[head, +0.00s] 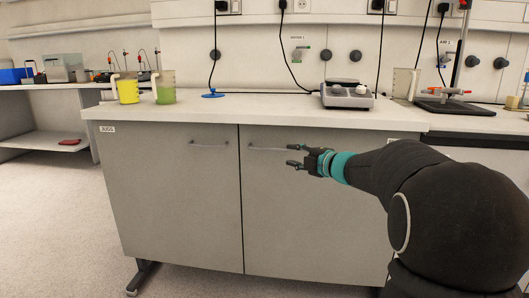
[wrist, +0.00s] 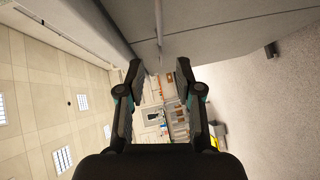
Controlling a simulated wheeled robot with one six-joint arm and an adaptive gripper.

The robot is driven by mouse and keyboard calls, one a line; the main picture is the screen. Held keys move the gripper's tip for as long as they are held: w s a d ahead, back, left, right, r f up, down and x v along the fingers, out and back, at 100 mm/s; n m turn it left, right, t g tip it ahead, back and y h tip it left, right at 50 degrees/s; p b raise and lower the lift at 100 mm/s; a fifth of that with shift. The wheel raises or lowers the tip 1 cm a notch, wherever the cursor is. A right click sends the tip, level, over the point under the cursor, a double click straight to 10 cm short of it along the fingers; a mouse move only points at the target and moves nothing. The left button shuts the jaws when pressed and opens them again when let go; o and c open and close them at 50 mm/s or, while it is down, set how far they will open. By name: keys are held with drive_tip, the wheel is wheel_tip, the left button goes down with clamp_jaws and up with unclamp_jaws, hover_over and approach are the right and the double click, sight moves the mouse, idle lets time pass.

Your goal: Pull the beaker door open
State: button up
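A grey cabinet under the bench has two doors, a left door (head: 170,195) and a right door (head: 315,215), both shut. The left door carries a small label that seems to read "JUGS". Each door has a thin bar handle near its top: the left handle (head: 209,143) and the right handle (head: 266,148). No beaker label is readable. My gripper (head: 293,156) is open and empty, pointing left in front of the right door, close to the right handle's right end. In the wrist view its fingers (wrist: 158,76) are spread, and a thin bar, likely that handle, shows beyond them.
The white bench top (head: 260,111) overhangs the doors. On it stand a yellow-filled jug (head: 128,91), a green-filled jug (head: 165,92) and a hotplate stirrer (head: 347,94). My arm covers the cabinet's right part. The floor (head: 55,225) to the left is clear.

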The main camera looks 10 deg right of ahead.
sight(268, 149)
drive_tip(key=x, duration=1.3)
drive_tip(key=shift+w+a+p, duration=0.15)
drive_tip(key=shift+w+p, duration=0.1)
drive_tip(key=shift+p, duration=0.05)
clamp_jaws()
